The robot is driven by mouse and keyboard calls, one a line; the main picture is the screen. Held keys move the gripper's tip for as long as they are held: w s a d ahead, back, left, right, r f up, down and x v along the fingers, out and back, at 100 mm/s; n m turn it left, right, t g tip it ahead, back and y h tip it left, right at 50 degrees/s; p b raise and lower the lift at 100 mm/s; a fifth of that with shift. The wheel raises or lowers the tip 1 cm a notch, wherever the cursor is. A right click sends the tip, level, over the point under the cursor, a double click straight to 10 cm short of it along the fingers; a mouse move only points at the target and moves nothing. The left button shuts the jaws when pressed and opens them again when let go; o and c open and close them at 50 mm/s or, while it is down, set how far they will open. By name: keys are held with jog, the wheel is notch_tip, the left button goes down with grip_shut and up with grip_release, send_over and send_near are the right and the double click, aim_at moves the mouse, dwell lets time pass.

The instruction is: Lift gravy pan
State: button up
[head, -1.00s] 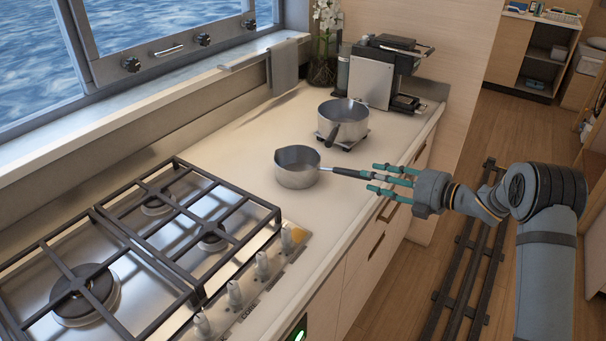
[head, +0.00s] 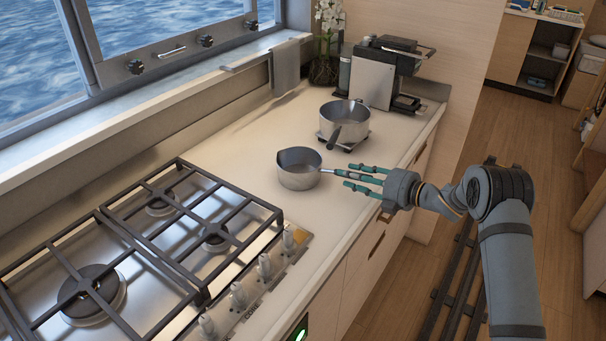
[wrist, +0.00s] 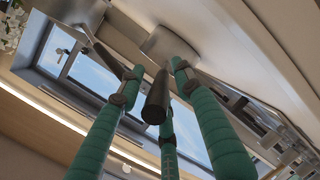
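A small steel saucepan (head: 299,172) stands on the counter between the stove and a second steel pan (head: 342,117). Its handle (head: 330,172) points right, toward my gripper (head: 352,176). My gripper's green fingers are spread and reach around the handle's end. In the wrist view the dark handle (wrist: 157,98) lies between the open fingers (wrist: 158,78), with no clear contact visible. The saucepan's body (wrist: 168,46) shows beyond the fingertips. The second pan stands on a dark flat stand farther back, its black handle toward the viewer. Which pan is the gravy pan is not marked.
A gas stove (head: 130,255) with dark grates fills the counter's left. A coffee machine (head: 382,75) and a flower vase (head: 325,62) stand at the back. A towel (head: 286,66) hangs on a rail below the window. Counter (head: 238,137) left of the pans is clear.

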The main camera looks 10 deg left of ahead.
grip_shut()
jog(key=shift+d, duration=0.1)
dwell(0.5)
jog(key=shift+r, duration=0.1)
